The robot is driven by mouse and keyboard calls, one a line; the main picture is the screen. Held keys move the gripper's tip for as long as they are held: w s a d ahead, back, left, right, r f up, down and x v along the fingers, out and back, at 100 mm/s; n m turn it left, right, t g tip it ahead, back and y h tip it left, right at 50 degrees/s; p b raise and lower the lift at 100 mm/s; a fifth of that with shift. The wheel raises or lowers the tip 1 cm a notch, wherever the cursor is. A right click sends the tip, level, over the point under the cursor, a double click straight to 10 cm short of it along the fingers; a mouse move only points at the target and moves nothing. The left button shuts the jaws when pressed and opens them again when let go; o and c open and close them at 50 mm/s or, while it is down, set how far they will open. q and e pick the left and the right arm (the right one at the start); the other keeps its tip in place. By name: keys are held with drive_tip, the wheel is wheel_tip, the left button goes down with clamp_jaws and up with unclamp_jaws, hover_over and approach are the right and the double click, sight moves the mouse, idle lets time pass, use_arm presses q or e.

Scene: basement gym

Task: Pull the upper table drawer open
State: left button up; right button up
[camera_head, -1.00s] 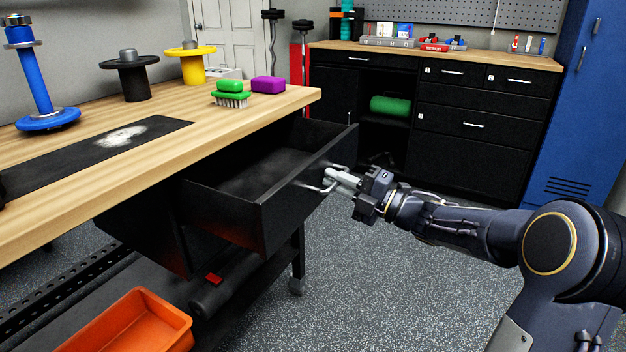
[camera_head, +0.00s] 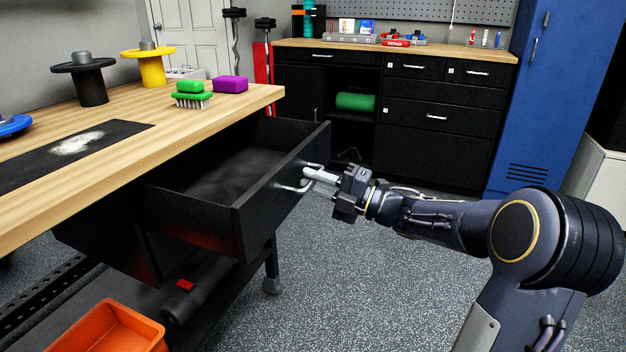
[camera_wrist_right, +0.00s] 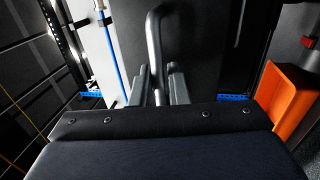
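The upper table drawer (camera_head: 270,195) is black and stands well out from under the wooden workbench top (camera_head: 215,110); its inside looks empty. A metal bar handle (camera_head: 290,188) is on its front. My right gripper (camera_head: 314,176) is at this handle, reaching in from the right. In the right wrist view the handle (camera_wrist_right: 154,40) runs down between the two fingers of the gripper (camera_wrist_right: 158,88), which are closed around it. The exact contact is partly hidden. My left gripper is not in view.
On the bench are a green brush (camera_head: 191,95), a purple block (camera_head: 230,84) and black and yellow spools (camera_head: 151,65). An orange bin (camera_head: 110,325) is low at the front left. Black cabinets (camera_head: 435,120) and a blue locker (camera_head: 535,90) stand behind. The floor on the right is clear.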

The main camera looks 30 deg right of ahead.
drive_tip(key=p+v, duration=0.1)
drive_tip(key=v, duration=0.6)
drive_tip(key=shift+s, duration=0.2)
drive_tip(key=shift+d+r, duration=0.1)
wheel_tip(320, 180, up, 4)
drive_tip(key=w+d+m+t+h, duration=0.2)
drive_tip(key=m+t+h, duration=0.1)
drive_tip(key=m+h, duration=0.65)
drive_tip(key=s+a+f+m+g, duration=0.7)
drive_tip(key=s+a+f+m, duration=0.2)
drive_tip(key=s, duration=0.3)
drive_tip(key=s+a+f+m+g, duration=0.6)
drive_tip(key=s+a+f+m, duration=0.25)
drive_tip(key=s, duration=0.35)
wheel_tip(320, 180, up, 36)
drive_tip(key=p, duration=3.6)
drive_tip(key=shift+s+a+y, duration=0.15)
drive_tip(key=shift+s+y, duration=0.25)
drive_tip(key=shift+y, duration=0.05)
